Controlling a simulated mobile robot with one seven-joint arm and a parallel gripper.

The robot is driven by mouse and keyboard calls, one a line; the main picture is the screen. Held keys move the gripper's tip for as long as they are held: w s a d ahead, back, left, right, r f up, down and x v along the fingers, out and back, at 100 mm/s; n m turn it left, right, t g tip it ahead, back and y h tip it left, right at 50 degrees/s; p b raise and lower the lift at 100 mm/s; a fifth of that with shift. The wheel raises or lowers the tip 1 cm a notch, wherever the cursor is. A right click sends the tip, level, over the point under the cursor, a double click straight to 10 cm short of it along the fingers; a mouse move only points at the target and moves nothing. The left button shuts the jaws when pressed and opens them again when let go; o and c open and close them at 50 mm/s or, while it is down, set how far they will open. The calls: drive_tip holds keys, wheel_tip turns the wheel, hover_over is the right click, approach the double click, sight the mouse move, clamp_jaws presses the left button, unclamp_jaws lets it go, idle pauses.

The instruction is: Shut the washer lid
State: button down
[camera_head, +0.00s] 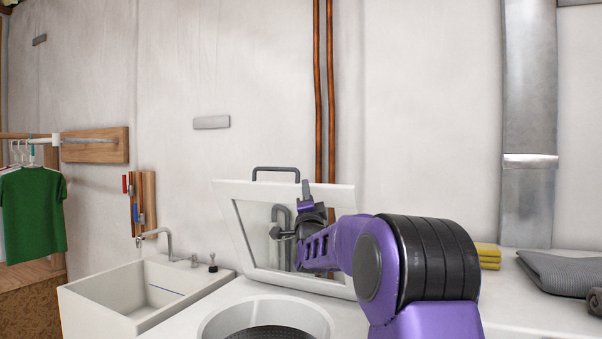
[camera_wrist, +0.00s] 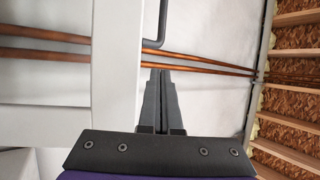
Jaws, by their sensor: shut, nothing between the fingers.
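The washer lid (camera_head: 232,192) is a white frame with a clear window and a dark grey bar handle (camera_head: 276,170) on its top edge. It stands raised, leaning back towards the wall. The round washer opening (camera_head: 215,320) is uncovered below it. My gripper (camera_head: 306,174) is shut and empty, with its fingertips near the lid's top edge, just right of the handle. In the wrist view, the shut fingers (camera_wrist: 158,80) point towards the handle (camera_wrist: 158,40), beside the white lid frame (camera_wrist: 115,70). I cannot tell whether they touch the lid. My arm hides the lid's lower right part.
A white sink (camera_head: 110,300) with a faucet (camera_head: 155,236) stands left of the washer. Folded yellow cloths (camera_head: 487,255) and grey cloths (camera_head: 560,272) lie on the right. Copper pipes (camera_head: 317,100) run up the wall behind the lid.

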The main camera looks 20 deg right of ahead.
drive_tip(key=shift+p+x, duration=0.3)
drive_tip(key=shift+x, duration=4.05)
drive_tip(key=shift+s+f, duration=0.1)
